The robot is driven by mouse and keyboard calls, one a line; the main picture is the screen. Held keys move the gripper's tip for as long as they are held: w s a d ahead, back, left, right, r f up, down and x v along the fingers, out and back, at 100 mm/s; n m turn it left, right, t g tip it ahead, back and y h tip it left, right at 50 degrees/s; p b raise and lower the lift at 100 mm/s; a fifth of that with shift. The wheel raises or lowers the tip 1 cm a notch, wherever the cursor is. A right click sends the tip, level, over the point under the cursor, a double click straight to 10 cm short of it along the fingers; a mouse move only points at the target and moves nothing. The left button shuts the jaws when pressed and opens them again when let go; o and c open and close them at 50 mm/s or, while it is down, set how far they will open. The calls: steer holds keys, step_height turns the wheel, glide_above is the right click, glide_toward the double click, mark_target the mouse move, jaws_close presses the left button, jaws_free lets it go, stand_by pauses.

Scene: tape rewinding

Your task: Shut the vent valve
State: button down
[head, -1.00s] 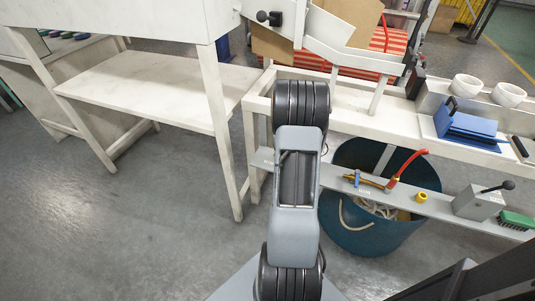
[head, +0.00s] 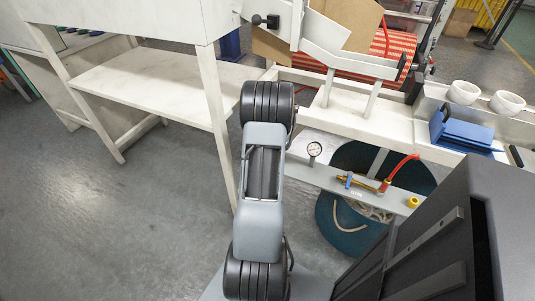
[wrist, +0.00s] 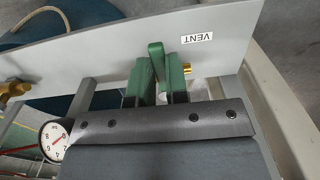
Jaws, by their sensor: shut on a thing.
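In the wrist view, my gripper (wrist: 158,78) is shut on the green handle (wrist: 155,53) of the vent valve, at a grey rail (wrist: 105,57). The handle's rounded top shows between the two green-tipped fingers, and the rest is hidden by them. A brass fitting (wrist: 187,69) shows just right of the right finger. A white VENT label (wrist: 197,38) is on the rail beside the handle. I cannot tell how far the valve is turned. In the head view my arm hides the gripper and the vent valve.
A pressure gauge (head: 314,149) stands by the rail (head: 322,175); it also shows in the wrist view (wrist: 54,139). A brass valve with a blue handle (head: 348,181) and red hose (head: 402,166) sits farther right. A blue bucket (head: 345,235) stands below. A white table leg (head: 218,130) is left.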

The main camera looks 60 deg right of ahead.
stand_by(0.4)
steer(key=c, duration=1.1)
jaws_free()
steer(key=shift+r, duration=0.1)
step_height(320, 180, up, 14)
steer(key=shift+f+p, duration=0.15)
steer(key=shift+p, duration=1.1)
steer(key=w+a+r+n+t+p, duration=0.1)
steer(key=a+r+n+p, duration=0.4)
steer(key=a, duration=0.9)
steer(key=w+a+r+n+t+p, duration=0.1)
steer(key=a+r+n+p, duration=0.4)
steer(key=a+r, duration=0.6)
steer(key=w+a+r+n+t+p, duration=0.1)
steer(key=a+r+n+p, duration=0.5)
steer(key=a, duration=1.3)
steer(key=shift+w+r+n+t, duration=0.15)
steer(key=shift+w+r+n, duration=0.15)
steer(key=shift+r, duration=0.4)
steer(key=shift+w+r+n+t, duration=0.2)
steer(key=shift+w+r, duration=0.2)
steer(key=shift+r, duration=0.3)
